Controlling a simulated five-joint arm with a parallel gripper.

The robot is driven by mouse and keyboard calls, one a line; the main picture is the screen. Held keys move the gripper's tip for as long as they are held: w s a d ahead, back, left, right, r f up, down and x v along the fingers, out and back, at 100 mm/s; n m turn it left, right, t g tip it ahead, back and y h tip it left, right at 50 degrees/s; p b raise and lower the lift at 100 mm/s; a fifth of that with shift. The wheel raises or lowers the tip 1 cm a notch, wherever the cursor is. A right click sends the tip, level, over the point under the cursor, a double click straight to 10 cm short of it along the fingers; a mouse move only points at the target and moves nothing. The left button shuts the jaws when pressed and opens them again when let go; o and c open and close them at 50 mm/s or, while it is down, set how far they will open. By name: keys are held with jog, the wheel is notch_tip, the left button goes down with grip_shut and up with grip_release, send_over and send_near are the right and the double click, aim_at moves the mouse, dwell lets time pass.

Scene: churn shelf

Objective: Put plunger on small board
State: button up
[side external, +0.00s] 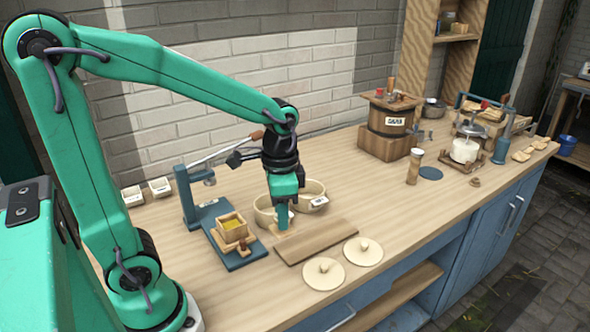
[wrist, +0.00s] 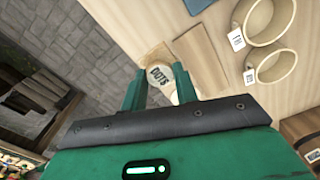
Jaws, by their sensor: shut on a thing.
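My gripper (side external: 283,217) points down over the workbench, just left of the long brown board. In the side view the plunger (side external: 291,214) is mostly hidden by the fingers. A small pale board (side external: 277,233) lies under the fingertips; it also shows beyond the fingers in the wrist view (wrist: 155,53). I cannot tell whether the plunger touches it.
The long brown board (side external: 320,242) lies right beside the gripper. Two round lids (side external: 323,273) (side external: 364,251) lie in front. Pale bowls (side external: 313,190) stand close behind. A blue press (side external: 200,207) with a wooden box (side external: 231,226) is at left. The bench between the bowls and wooden churn (side external: 388,125) is clear.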

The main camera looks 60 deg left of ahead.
jog(key=d, duration=0.1)
jog(key=w+d+f, duration=0.1)
jog(key=d, duration=0.1)
jog(key=w+d+f, duration=0.1)
jog(key=d, duration=0.1)
jog(key=shift+d, duration=0.1)
jog(key=shift+f, duration=0.1)
send_near(294, 249)
jog(key=shift+f, duration=2.1)
jog(key=shift+s+f, duration=0.1)
jog(key=shift+f, duration=0.05)
jog(key=o, duration=1)
jog(key=shift+c, duration=0.2)
notch_tip(294, 249, up, 12)
